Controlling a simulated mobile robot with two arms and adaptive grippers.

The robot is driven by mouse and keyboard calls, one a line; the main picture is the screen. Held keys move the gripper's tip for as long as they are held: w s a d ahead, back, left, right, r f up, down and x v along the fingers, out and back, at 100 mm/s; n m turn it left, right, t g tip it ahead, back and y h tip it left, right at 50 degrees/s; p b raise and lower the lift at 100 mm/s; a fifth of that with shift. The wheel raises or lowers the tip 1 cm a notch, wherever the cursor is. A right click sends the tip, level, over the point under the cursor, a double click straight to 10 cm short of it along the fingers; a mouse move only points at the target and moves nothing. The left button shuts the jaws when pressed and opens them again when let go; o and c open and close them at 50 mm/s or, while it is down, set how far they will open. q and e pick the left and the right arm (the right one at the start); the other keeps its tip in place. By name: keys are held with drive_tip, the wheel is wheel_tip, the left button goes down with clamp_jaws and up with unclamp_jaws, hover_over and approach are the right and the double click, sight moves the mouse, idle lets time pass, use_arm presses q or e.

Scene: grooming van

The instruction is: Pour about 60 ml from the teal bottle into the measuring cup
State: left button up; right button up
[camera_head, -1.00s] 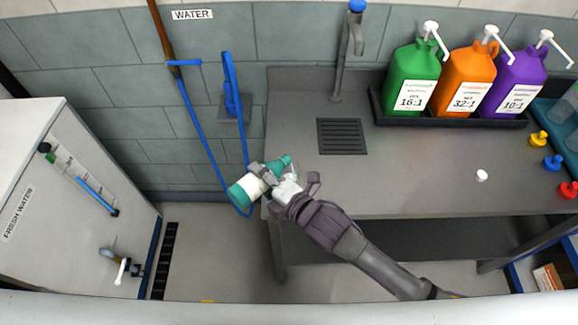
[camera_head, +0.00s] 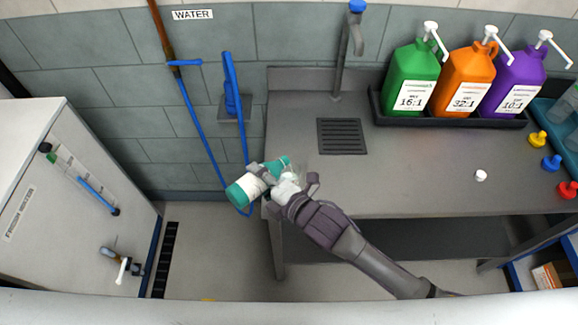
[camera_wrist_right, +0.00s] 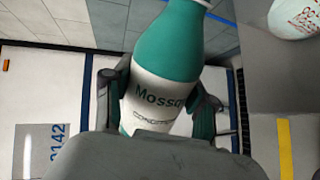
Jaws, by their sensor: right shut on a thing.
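The teal bottle (camera_head: 240,192) with a white label is held at the front left corner of the counter. It is tilted far over, its neck end pointing up and right towards the counter. My right gripper (camera_head: 270,188) is shut around its middle. In the right wrist view the bottle (camera_wrist_right: 172,45) sits between both fingers, its mouth cut off by the top edge. A whitish, see-through vessel with red print (camera_wrist_right: 296,16), likely the measuring cup, shows partly at that view's top right. In the head view it is mostly hidden by my gripper. No liquid stream is visible. My left gripper is out of view.
A small white cap (camera_head: 481,175) lies on the grey counter (camera_head: 400,180). Green (camera_head: 410,75), orange (camera_head: 468,78) and purple (camera_head: 514,80) pump jugs stand in a black tray at the back. The counter's middle is clear.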

sight(261, 187)
drive_tip(key=shift+r+m+p, duration=0.3)
drive_tip(key=shift+p, duration=0.05)
idle(1.1)
wheel_tip(261, 187, down, 4)
drive_tip(key=n+b, duration=0.2)
drive_tip(key=b, duration=0.4)
drive_tip(key=shift+n+t+h, duration=0.3)
drive_tip(key=shift+n+t, duration=0.1)
drive_tip(key=shift+r, duration=0.25)
drive_tip(key=shift+r+p, duration=0.15)
drive_tip(key=shift+p, duration=0.2)
drive_tip(key=shift+f+n+b, duration=0.5)
drive_tip(key=shift+f+b, duration=0.05)
drive_tip(key=shift+b, duration=0.35)
drive_tip(key=shift+r+p, duration=0.3)
drive_tip(key=shift+p, duration=0.05)
drive_tip(key=shift+t+h, duration=0.3)
